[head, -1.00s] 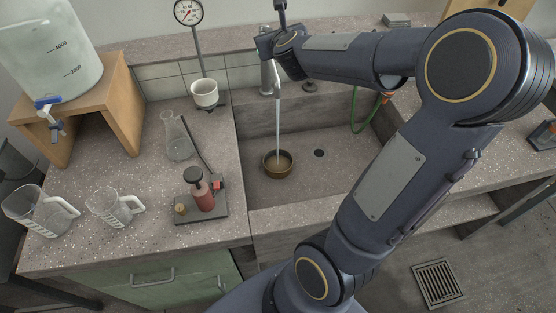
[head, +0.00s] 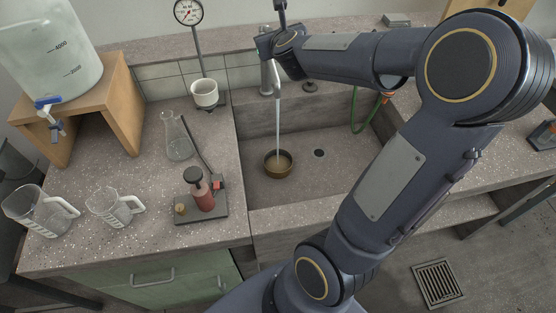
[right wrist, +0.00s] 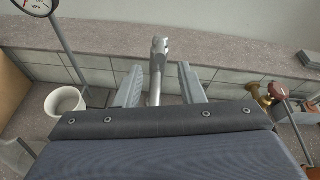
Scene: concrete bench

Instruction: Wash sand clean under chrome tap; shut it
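The chrome tap (head: 266,76) stands at the back of the sink, and a stream of water (head: 278,125) falls from it. The stream lands in a small brown bowl (head: 266,168) on the sink floor; its contents look brownish, and the sand cannot be made out clearly. My right gripper (right wrist: 160,86) is at the top of the tap. In the right wrist view its two fingers are apart, with the chrome tap (right wrist: 156,65) showing between them and no clear contact. My left gripper is not in view.
A drain hole (head: 319,153) lies right of the bowl. A green hose (head: 355,112) hangs at the sink's right. A white pot (right wrist: 66,101) stands left of the tap.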

